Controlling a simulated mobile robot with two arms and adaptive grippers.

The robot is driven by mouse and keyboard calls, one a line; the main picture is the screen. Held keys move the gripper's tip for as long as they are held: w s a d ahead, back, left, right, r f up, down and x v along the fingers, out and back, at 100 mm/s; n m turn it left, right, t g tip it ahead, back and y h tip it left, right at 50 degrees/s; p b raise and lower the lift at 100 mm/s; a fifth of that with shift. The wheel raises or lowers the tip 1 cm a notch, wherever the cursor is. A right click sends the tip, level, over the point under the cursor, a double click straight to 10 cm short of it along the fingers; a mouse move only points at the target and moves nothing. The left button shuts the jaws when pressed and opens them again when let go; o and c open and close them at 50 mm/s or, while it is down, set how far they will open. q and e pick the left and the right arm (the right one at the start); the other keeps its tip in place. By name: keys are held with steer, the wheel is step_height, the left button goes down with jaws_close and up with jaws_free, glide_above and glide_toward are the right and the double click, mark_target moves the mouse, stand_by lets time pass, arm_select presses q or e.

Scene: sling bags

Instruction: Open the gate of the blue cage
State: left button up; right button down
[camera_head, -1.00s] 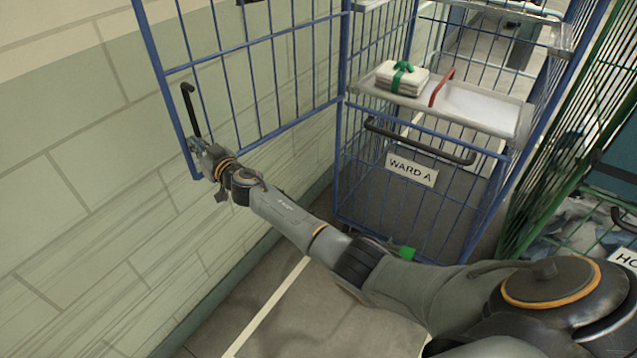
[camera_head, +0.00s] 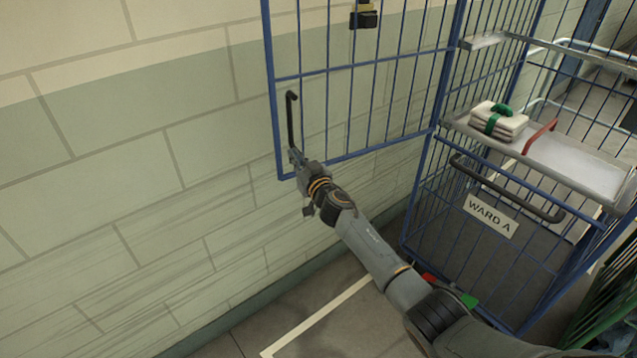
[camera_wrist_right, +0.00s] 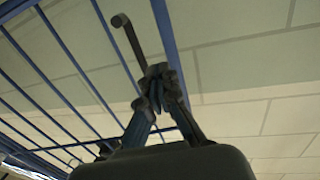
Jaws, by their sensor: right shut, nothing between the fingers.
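The blue cage (camera_head: 408,215) with the "WARD A" sign (camera_head: 490,215) stands on the right in the head view. Its blue wire gate (camera_head: 355,153) is swung wide out to the left, alongside the wall. A black upright handle (camera_head: 291,112) is on the gate's free edge; it also shows in the right wrist view (camera_wrist_right: 127,38). My right gripper (camera_head: 297,157) is at the handle's lower end, its fingers shut with nothing between them. In the right wrist view the closed fingertips (camera_wrist_right: 157,82) overlap the handle's lower end; contact is unclear. My left gripper is out of view.
A shelf (camera_head: 580,168) in the cage holds folded white cloth with a green band (camera_head: 497,122) and a red divider (camera_head: 540,136). The tiled wall (camera_head: 130,190) is close behind the gate. A green cage (camera_head: 608,295) stands at the lower right. A white line (camera_head: 320,318) crosses the floor.

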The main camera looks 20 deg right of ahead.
steer(key=p+v, duration=0.1)
steer(key=v, duration=0.8)
steer(key=s+d+f+g+h+b, duration=0.1)
steer(key=s+d+f+g, duration=0.15)
steer(key=s+f, duration=0.75)
steer(key=s+d+f+g+h+b, duration=0.1)
steer(key=s+d+f+g, duration=0.15)
steer(key=f, duration=1.35)
steer(key=s+d+f+g+h, duration=0.1)
steer(key=s+f+g, duration=0.2)
steer(key=s+f, duration=0.7)
steer(key=s+d+f+g+b, duration=0.2)
steer(key=s+f+g, duration=0.3)
steer(key=s+f, duration=1.3)
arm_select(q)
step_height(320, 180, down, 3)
arm_select(e)
steer(key=s+f+g, duration=0.1)
steer(key=s+f, duration=0.2)
steer(key=s, duration=0.7)
steer(key=s+a+f+g, duration=0.1)
steer(key=s+f+g, duration=0.1)
steer(key=s, duration=0.9)
steer(key=shift+s+f+g+h, duration=0.2)
steer(key=shift+f+g+h, duration=0.1)
steer(key=shift+f+h, duration=0.15)
